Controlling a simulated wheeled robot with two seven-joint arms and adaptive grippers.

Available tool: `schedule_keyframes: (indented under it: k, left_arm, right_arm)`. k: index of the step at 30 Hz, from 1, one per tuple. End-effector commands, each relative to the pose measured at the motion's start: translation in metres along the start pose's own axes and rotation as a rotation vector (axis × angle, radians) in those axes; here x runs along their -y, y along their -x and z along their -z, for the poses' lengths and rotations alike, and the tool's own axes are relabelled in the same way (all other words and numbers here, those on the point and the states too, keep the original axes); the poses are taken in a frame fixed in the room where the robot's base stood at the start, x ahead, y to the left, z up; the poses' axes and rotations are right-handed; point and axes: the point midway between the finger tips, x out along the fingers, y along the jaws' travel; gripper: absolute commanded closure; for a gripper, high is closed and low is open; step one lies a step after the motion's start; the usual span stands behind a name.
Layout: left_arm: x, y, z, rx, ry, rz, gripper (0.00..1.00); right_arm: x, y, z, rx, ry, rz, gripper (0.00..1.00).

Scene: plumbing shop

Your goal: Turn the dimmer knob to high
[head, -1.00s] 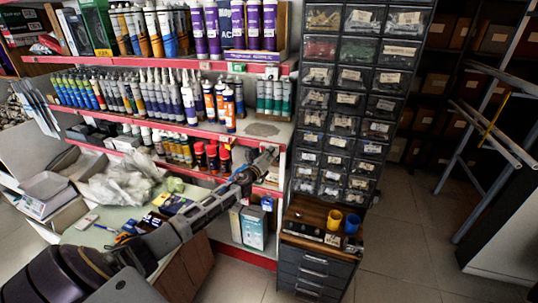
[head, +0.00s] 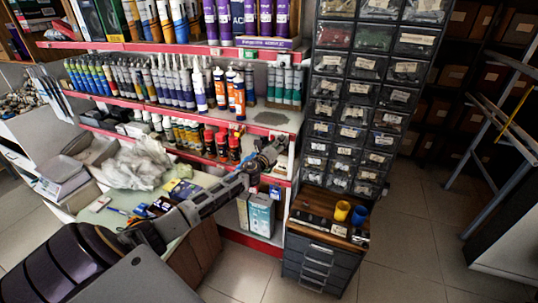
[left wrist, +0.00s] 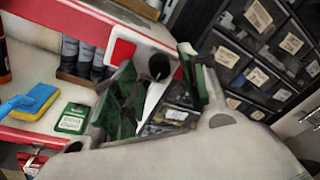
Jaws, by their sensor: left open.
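A round dark knob (left wrist: 159,66), which looks like the dimmer knob, sits on a pale plate in the left wrist view. My left gripper (left wrist: 158,58) is open, with its green-padded fingers on either side of the knob in that picture. I cannot tell whether either finger touches it. In the head view my left gripper (head: 268,152) is at the right end of the red-edged shelves, and the knob cannot be made out there. The knob's setting cannot be read. My right gripper is not in view.
Shelves of bottles and tubes (head: 175,85) stand behind my left arm. A tall drawer rack (head: 345,110) is close on the right, above a low cabinet with a yellow cup (head: 342,211) and a blue cup (head: 360,215). Open floor (head: 415,235) lies to the right.

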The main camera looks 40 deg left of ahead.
Motion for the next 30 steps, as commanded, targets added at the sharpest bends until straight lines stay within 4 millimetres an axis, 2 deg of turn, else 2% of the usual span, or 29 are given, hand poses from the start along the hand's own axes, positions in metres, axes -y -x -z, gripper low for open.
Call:
schedule_keyframes:
  k: [30]
  left_arm:
    - [0.000, 0.069, 0.001, -0.002, 0.001, 0.000, 0.57]
  right_arm:
    - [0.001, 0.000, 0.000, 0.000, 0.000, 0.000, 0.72]
